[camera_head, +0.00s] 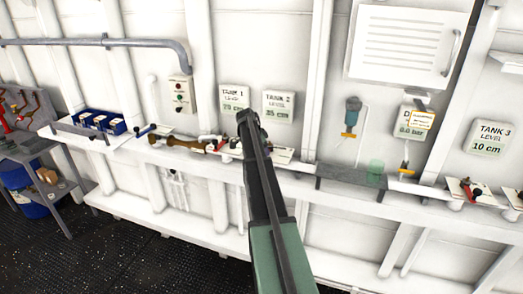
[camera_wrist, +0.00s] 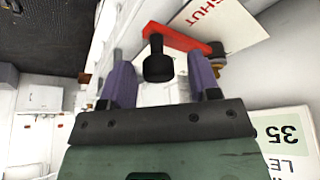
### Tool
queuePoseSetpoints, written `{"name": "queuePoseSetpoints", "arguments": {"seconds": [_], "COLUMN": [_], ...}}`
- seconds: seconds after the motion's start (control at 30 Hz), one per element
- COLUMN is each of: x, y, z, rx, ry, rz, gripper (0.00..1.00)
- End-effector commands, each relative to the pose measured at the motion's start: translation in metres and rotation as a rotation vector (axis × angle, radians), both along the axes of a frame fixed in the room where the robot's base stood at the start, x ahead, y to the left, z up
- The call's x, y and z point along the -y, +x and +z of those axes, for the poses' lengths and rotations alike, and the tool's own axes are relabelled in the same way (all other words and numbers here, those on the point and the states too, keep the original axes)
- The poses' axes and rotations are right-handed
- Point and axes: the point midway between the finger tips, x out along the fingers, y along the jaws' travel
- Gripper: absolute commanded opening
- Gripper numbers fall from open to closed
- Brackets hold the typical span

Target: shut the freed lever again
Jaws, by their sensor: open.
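In the wrist view a red lever (camera_wrist: 180,38) runs from a brass pivot (camera_wrist: 218,62) to a black knob (camera_wrist: 158,64). A white plate (camera_wrist: 232,22) marked SHUT lies beside the pivot. My gripper (camera_wrist: 159,80) is open, with its two purple fingers on either side of the knob; I cannot tell whether they touch it. In the head view my gripper (camera_head: 248,119) is over the wall ledge below the TANK 1 sign (camera_head: 235,98) and the TANK 2 sign (camera_head: 279,105). My arm hides the lever there. A red part (camera_head: 223,144) shows just left of it.
More red-handled valves (camera_head: 467,189) sit on the ledge to the right, near the TANK 3 sign (camera_head: 490,137). A blue box (camera_head: 101,121) is at the left. A pipe (camera_head: 110,43) runs along the wall.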

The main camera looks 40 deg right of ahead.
Motion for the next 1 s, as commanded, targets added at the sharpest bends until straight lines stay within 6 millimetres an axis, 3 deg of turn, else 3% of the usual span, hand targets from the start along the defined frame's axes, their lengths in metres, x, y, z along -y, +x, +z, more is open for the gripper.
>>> {"name": "queuePoseSetpoints", "arguments": {"seconds": [0.17,0.4,0.5,1.0], "x": [-0.008,-0.029,-0.036,-0.039], "y": [0.002,0.010,0.012,0.013], "z": [0.027,0.086,0.100,0.099], "rx": [0.000,0.000,0.000,0.000], "ry": [0.000,0.000,0.000,0.000], "rz": [0.001,0.001,0.001,0.000], "gripper": [0.56,0.56,0.56,0.56]}}
